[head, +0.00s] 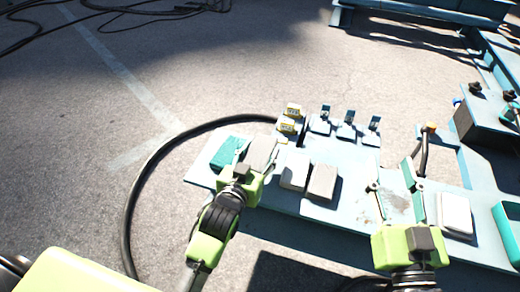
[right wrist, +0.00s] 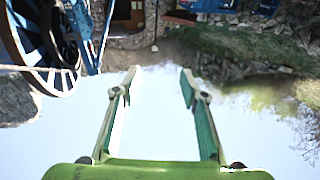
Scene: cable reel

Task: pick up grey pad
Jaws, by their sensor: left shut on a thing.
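My left gripper (head: 245,166) is over the left end of the light blue table (head: 290,202). It is shut on a grey pad (head: 262,153), which shows just beyond its fingers; I cannot tell whether the pad is clear of the tabletop. A teal pad (head: 226,152) lies to the left of it. A white pad (head: 295,170) and a grey-brown pad (head: 322,181) lie side by side to the right. My right gripper (head: 396,192) is open over the right part of the table. In the right wrist view its fingers (right wrist: 158,92) are apart with nothing between them.
Yellow-marked blocks (head: 288,127) and several small upright clips (head: 347,128) stand along the table's back edge. Another white pad (head: 455,214) lies right of my right gripper. A black cable (head: 133,196) loops on the ground at left. A dark box (head: 482,125) stands at right.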

